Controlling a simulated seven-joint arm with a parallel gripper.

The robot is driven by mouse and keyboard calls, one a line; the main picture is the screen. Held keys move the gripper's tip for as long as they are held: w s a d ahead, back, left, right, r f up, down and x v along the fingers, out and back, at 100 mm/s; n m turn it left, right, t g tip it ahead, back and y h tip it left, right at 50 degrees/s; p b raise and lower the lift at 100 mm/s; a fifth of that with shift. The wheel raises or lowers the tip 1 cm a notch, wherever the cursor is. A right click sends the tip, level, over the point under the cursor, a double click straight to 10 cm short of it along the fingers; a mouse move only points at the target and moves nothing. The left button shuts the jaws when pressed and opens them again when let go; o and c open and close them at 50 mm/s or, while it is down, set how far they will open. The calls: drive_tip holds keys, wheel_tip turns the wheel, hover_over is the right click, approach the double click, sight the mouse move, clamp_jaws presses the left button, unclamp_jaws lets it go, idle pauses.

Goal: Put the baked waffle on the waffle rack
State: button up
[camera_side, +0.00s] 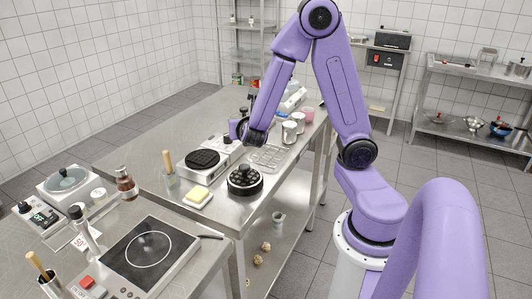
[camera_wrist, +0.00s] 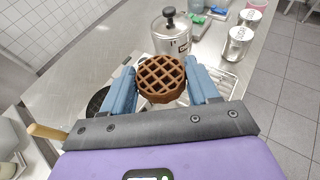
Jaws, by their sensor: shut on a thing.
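The baked waffle (camera_wrist: 161,79), round, brown and gridded, is held between the two blue fingers of my gripper (camera_wrist: 162,70) in the wrist view. My gripper also shows in the side view (camera_side: 243,131), above the back of the steel table; I cannot make out the waffle there. The waffle rack (camera_side: 269,157), a pale wire grid, lies on the table, to the right of and below my gripper. In the wrist view part of the rack (camera_wrist: 228,84) shows beyond the waffle and right finger.
A waffle iron with a black plate (camera_side: 203,160) stands left of the rack. A steel pot (camera_wrist: 171,38) with a black knob and metal cans (camera_wrist: 239,43) stand beyond. A wooden-handled tool in a jar (camera_side: 170,178) stands left.

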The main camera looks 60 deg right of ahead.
sight(272, 152)
drive_tip(key=s+d+f+m+g+h, duration=0.1)
drive_tip(key=d+f+m+g, duration=0.2)
drive_tip(key=d, duration=0.3)
drive_tip(key=s+d+f+m+g+h, duration=0.2)
drive_tip(key=d+f+g, duration=0.1)
drive_tip(key=d, duration=0.4)
drive_tip(key=shift+w+f, duration=0.15)
drive_tip(key=shift+f, duration=1.7)
drive_tip(key=shift+w+f, duration=0.1)
drive_tip(key=shift+f, duration=1.75)
drive_tip(key=o, duration=1.1)
drive_tip(key=shift+f, duration=0.15)
drive_tip(key=shift+c, duration=0.2)
